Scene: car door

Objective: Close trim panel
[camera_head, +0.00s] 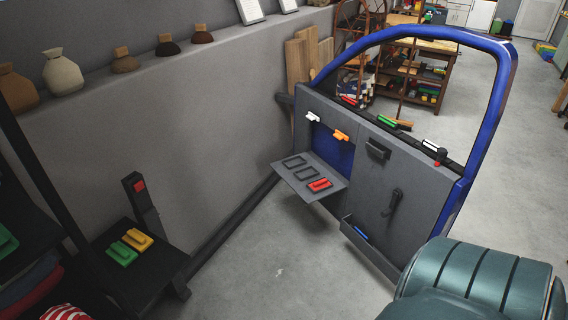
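A car door (493,110) with a blue frame and grey inner face stands right of centre. The trim panel (325,170) is a dark grey flap that juts out from the door, lowered and roughly level, with a recess showing blue metal (331,146) behind it. The flap carries two dark rectangular outlines and a red piece (319,185) near its right edge. A white clip (312,117) and an orange clip (341,135) sit near the top edge of the opening. Neither of my grippers is in view.
A teal ribbed seat (470,275) fills the lower right. A dark stand (135,265) with green and yellow pieces is at lower left. Open floor (290,265) lies in front of the panel. A grey wall runs along the left.

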